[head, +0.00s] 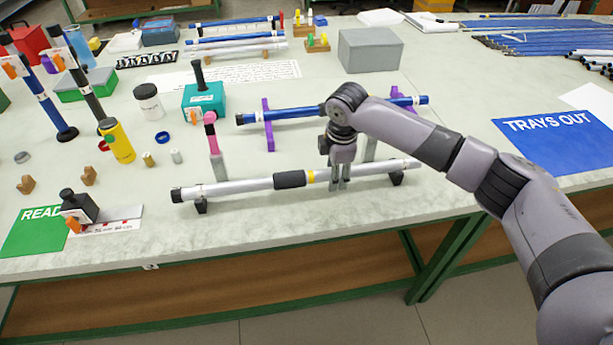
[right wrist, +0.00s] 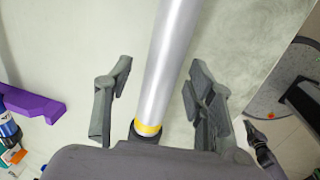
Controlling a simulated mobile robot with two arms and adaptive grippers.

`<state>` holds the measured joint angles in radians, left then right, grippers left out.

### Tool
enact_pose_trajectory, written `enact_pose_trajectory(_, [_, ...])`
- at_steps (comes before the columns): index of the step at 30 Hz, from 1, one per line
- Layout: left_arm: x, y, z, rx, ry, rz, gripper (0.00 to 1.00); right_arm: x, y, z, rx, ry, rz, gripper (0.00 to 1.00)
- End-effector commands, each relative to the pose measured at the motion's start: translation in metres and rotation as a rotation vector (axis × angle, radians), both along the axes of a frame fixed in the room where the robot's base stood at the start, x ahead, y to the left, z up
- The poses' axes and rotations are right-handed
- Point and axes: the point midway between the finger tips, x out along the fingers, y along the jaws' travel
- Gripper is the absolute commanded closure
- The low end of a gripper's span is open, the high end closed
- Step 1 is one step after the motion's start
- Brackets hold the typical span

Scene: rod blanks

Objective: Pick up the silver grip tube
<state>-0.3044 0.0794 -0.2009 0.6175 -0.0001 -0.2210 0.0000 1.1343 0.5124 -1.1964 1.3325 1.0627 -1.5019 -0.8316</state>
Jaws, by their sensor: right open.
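The silver grip tube (head: 240,187) lies level along the front of the table on two small black supports (head: 201,205). It has a black grip sleeve (head: 290,179), a yellow band (head: 311,176) and dark ends. My right gripper (head: 340,186) points down over the tube, right of the yellow band. In the right wrist view the silver tube (right wrist: 172,62) runs between the two spread fingers of my right gripper (right wrist: 158,70), with a gap visible on each side. The yellow band (right wrist: 148,129) shows near the palm. My left gripper is not in view.
A blue tube (head: 290,113) on purple stands (head: 268,125) lies just behind. A pink-topped post (head: 212,140), a teal box (head: 203,101) and a yellow cylinder (head: 117,141) stand to the left. The blue TRAYS OUT mat (head: 560,145) lies right. Table is clear in front.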

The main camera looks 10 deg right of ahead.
Motion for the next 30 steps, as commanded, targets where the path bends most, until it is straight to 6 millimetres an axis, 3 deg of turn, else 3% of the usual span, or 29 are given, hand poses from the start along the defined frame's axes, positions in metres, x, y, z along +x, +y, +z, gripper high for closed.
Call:
enact_pose_trajectory(5, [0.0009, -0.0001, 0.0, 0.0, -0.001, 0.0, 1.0, -0.0002, 0.0001, 0.0002, 0.0, 0.001, 0.0, 0.56])
enact_pose_trajectory(24, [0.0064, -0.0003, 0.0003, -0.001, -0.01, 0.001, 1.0, -0.0003, -0.0001, 0.0002, 0.0, 0.001, 0.0, 0.99])
enact_pose_trajectory(30, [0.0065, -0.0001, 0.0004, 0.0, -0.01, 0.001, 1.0, -0.0002, 0.0, 0.0006, 0.0, 0.0, 0.0, 1.0])
